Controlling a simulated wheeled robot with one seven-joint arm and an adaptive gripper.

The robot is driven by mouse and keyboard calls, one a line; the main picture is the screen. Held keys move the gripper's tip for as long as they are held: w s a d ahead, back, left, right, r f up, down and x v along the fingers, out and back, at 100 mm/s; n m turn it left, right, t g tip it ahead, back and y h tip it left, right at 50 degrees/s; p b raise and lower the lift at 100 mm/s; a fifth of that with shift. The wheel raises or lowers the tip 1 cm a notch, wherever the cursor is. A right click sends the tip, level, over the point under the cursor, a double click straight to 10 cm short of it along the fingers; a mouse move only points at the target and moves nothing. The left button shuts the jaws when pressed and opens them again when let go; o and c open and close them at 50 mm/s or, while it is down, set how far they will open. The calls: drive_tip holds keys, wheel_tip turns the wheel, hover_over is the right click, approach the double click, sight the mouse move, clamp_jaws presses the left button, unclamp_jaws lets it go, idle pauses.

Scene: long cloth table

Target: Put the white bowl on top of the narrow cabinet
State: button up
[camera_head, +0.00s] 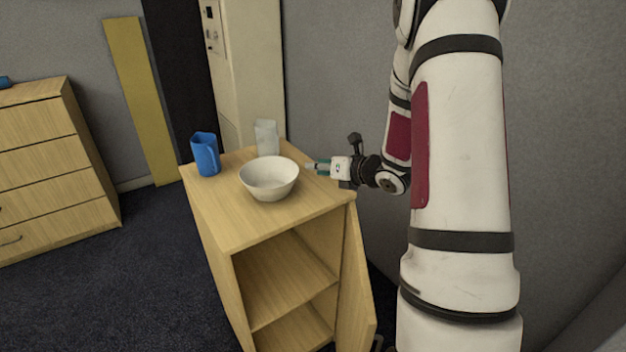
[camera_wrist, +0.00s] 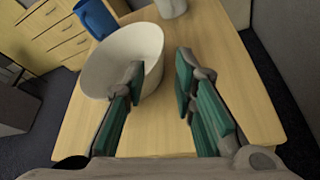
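The white bowl (camera_head: 270,183) stands upright on the wooden top of the narrow cabinet (camera_head: 240,225), near the middle of that top. In the wrist view the bowl (camera_wrist: 112,55) is on the left, and the left finger overlaps its near rim. My gripper (camera_head: 312,167) is just right of the bowl in the head view, low over the cabinet top. I cannot tell whether the left finger touches the bowl.
A blue mug (camera_head: 205,155) and a pale carton-like container (camera_head: 266,138) stand behind the bowl on the cabinet top. The cabinet's door (camera_head: 356,285) hangs open at the front right. A wooden drawer chest (camera_head: 50,170) stands at the left. A grey wall is close on the right.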

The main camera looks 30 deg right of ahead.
drive_tip(key=s+a+r+m+g+h, duration=0.2)
drive_tip(key=s+a+r+m+h, duration=0.15)
drive_tip(key=r+m, duration=0.45)
drive_tip(key=s+a+r+m+g+h, duration=0.2)
drive_tip(key=s+a+r+m, duration=0.15)
drive_tip(key=r+m, duration=0.4)
drive_tip(key=s+a+m+g+y, duration=0.1)
drive_tip(key=s+a+m, duration=0.4)
drive_tip(key=s, duration=0.3)
drive_tip(key=s+a+f+m+g+y, duration=0.1)
drive_tip(key=s+a+m+g, duration=0.1)
drive_tip(key=s+a+m, duration=0.3)
drive_tip(key=s+a+m+g+y, duration=0.1)
drive_tip(key=s+a+m, duration=0.5)
drive_tip(key=s, duration=0.6)
drive_tip(key=shift+f+m+g, duration=0.2)
drive_tip(key=shift+m+g, duration=0.3)
drive_tip(key=shift+m, duration=0.15)
drive_tip(key=shift+s, duration=0.1)
